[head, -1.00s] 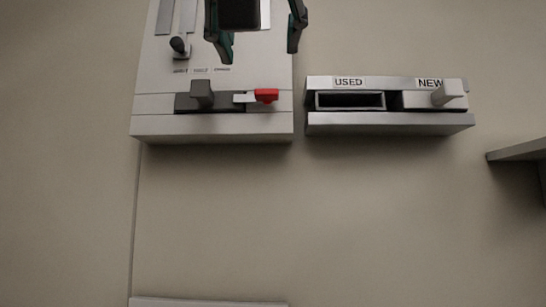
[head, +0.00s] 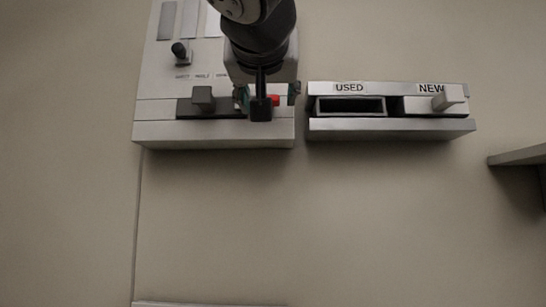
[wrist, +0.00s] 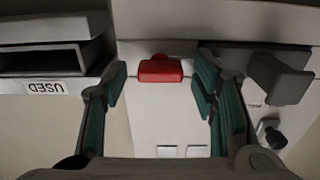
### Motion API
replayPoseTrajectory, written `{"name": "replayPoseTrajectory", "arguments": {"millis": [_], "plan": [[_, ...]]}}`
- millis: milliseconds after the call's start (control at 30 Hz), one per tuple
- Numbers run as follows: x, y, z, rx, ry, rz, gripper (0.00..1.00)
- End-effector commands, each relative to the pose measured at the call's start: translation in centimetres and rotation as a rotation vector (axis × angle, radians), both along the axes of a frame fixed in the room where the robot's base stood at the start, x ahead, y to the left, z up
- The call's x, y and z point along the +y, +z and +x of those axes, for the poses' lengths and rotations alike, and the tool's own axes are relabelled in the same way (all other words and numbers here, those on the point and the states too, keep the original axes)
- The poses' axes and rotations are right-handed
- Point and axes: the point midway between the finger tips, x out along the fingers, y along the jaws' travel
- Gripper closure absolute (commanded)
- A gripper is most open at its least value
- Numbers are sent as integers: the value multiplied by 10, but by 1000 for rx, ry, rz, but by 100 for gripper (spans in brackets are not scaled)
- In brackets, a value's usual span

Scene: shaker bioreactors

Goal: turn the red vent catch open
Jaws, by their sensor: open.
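The red vent catch (wrist: 160,70) sits on the front of the pale grey machine (head: 165,130). In the head view only a small part of the red catch (head: 274,99) shows beside my gripper. My gripper (head: 267,93) is over the catch. In the wrist view my gripper (wrist: 160,90) is open, with one green-lined finger on each side of the catch and a gap to it on both sides. I see no contact with the catch.
A dark grey block handle (head: 203,97) stands left of the catch on the machine, with a black knob (head: 180,51) behind it. To the right is a holder (head: 395,125) with an empty USED slot (head: 350,106) and a grey-handled piece (head: 443,101) under NEW.

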Motion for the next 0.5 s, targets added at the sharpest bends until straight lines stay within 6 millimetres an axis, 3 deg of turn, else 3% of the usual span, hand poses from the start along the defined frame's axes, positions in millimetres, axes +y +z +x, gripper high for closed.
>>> {"name": "replayPoseTrajectory", "arguments": {"millis": [167,400,500], "plan": [[0,0,0,0,0,0,47],[0,0,0,0,0,0,95],[0,0,0,0,0,0,95]]}}
